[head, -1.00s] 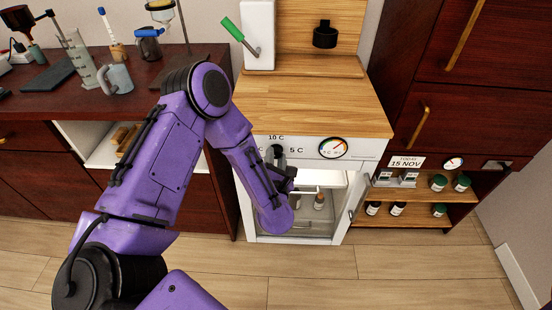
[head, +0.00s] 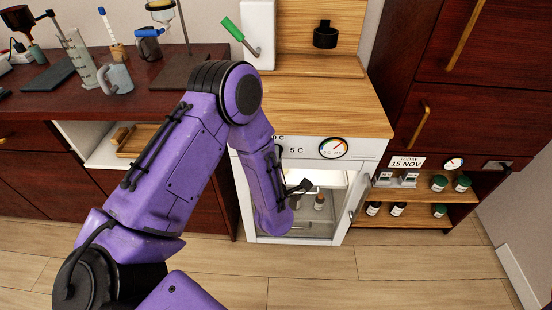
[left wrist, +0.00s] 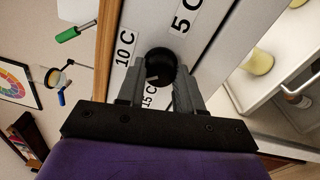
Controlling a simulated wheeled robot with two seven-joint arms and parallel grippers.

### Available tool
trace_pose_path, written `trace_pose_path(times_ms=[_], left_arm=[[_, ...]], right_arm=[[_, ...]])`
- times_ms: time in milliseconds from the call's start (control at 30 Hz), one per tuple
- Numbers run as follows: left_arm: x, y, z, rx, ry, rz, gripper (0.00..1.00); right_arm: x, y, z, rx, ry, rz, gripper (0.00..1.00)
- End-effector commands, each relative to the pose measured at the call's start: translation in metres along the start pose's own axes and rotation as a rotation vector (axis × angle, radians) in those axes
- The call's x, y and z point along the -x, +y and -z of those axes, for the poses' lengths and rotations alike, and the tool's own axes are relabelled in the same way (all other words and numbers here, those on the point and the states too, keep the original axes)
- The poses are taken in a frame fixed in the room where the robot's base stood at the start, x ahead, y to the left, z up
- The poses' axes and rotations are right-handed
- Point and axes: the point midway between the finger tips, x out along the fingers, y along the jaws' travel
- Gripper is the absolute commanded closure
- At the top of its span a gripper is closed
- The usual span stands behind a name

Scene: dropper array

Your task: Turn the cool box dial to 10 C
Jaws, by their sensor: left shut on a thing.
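The cool box (head: 365,150) stands under the wooden top, its dial hidden behind my left arm in the head view. In the left wrist view the dial is a round black knob (left wrist: 160,62). My left gripper (left wrist: 162,74) is shut on it, with a finger on each side. The 10 C label (left wrist: 125,48), 5 C label (left wrist: 187,16) and 15 C label (left wrist: 149,97) lie around the dial. A small light mark shows on the knob, but I cannot tell which label it points to. My right gripper is not in view.
The cool box's round gauge (head: 333,147) is right of the dial area. Its door (head: 359,198) stands open, with a small bottle (head: 319,202) inside. A shelf with several bottles is at right. Glassware stands on the left counter.

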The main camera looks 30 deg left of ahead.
Motion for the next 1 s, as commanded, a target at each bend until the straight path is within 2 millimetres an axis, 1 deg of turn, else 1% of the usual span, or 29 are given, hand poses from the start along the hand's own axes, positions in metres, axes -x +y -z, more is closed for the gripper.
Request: trace_pose_path(times_ms=[200,500,700,1000], left_arm=[[0.0000,0.0006,-0.0009,-0.205,-0.009,-0.005,0.95],[0.0001,0.0005,-0.0011,-0.450,-0.016,-0.010,0.95],[-0.0001,0.0007,-0.0006,-0.562,-0.017,-0.013,0.95],[0.0000,0.0003,-0.0008,-0.645,-0.020,-0.014,0.95]], right_arm=[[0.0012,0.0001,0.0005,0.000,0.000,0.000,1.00],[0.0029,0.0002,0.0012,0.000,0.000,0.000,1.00],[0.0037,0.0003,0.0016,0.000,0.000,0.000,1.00],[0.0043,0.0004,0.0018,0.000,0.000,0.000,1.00]])
